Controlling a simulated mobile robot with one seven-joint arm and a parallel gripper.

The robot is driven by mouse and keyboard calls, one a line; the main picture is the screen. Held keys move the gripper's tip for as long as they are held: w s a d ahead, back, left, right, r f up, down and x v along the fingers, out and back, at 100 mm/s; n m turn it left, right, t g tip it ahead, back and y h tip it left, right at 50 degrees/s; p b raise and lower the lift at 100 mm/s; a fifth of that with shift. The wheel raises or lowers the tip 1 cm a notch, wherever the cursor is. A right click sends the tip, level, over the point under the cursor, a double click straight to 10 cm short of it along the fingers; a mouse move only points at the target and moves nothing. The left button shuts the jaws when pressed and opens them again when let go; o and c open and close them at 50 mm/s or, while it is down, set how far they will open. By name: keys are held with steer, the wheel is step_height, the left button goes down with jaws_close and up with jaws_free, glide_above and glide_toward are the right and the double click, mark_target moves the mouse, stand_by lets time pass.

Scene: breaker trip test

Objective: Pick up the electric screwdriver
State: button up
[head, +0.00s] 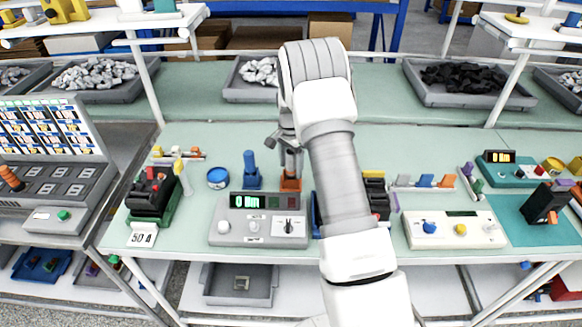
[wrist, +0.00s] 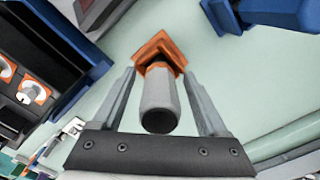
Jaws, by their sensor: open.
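A grey cylindrical tool with an orange collar, which looks like the electric screwdriver (wrist: 158,98), stands in an orange holder (wrist: 160,48) on the bench. My gripper (wrist: 159,76) is open, with one finger on each side of the grey body. I cannot tell whether either finger touches it. In the head view my gripper (head: 289,145) is over the orange holder (head: 290,183), and the arm partly hides the tool there.
A blue tool in a blue holder (head: 251,173) stands just left. A grey meter box (head: 260,220) sits in front, and a blue tape roll (head: 217,178) lies further left. A black breaker unit (head: 152,195) is at the left. Grey bins (head: 470,98) line the back.

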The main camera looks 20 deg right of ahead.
jaws_close()
stand_by(0.4)
